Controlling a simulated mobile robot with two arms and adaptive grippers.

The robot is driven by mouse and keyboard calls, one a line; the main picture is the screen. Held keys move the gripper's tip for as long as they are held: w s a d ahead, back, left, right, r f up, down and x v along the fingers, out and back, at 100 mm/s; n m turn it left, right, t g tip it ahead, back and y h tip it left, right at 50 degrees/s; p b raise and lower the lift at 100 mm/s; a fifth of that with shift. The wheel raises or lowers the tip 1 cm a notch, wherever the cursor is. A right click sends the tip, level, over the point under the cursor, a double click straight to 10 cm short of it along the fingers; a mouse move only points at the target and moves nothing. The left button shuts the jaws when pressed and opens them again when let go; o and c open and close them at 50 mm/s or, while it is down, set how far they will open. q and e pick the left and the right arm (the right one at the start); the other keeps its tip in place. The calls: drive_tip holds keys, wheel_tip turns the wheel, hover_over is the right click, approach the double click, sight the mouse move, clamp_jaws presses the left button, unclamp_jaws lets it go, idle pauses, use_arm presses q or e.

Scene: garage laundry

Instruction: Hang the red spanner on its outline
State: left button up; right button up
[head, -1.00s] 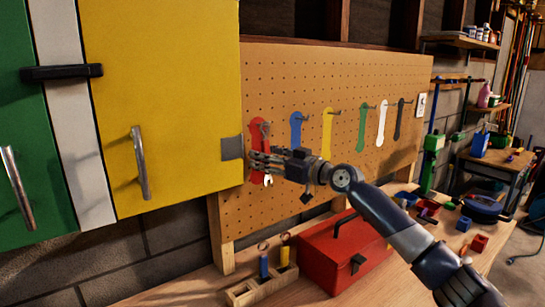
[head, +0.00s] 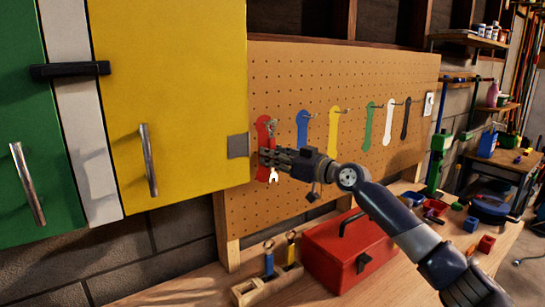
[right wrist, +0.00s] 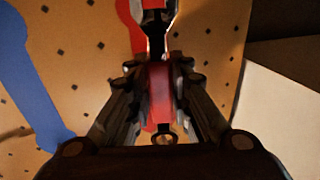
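The red spanner (right wrist: 160,95) has a red handle and metal ends. It is between the fingers of my right gripper (head: 266,156), which look closed on the handle. In the head view its jaw end (head: 274,175) points down below the fingers. The red outline (head: 262,124) is at the left end of the pegboard (head: 345,75), close behind the spanner and partly hidden by it. The right wrist view also shows part of the red outline (right wrist: 127,12). Whether the spanner touches the board or a hook is unclear. My left gripper is not in view.
A yellow cabinet door (head: 190,90) stands just left of the red outline. Blue (head: 302,128), yellow, green, white and black outlines with hooks run rightwards. Below are a wooden holder (head: 250,293) with blue and yellow spanners and a red toolbox (head: 325,250).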

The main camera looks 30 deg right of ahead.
drive_tip(key=o, duration=0.5)
drive_tip(key=shift+s+d, duration=0.1)
drive_tip(key=shift+s, duration=0.05)
drive_tip(key=v, duration=1.1)
drive_tip(key=shift+s+d, duration=0.15)
drive_tip(key=shift+s, duration=0.2)
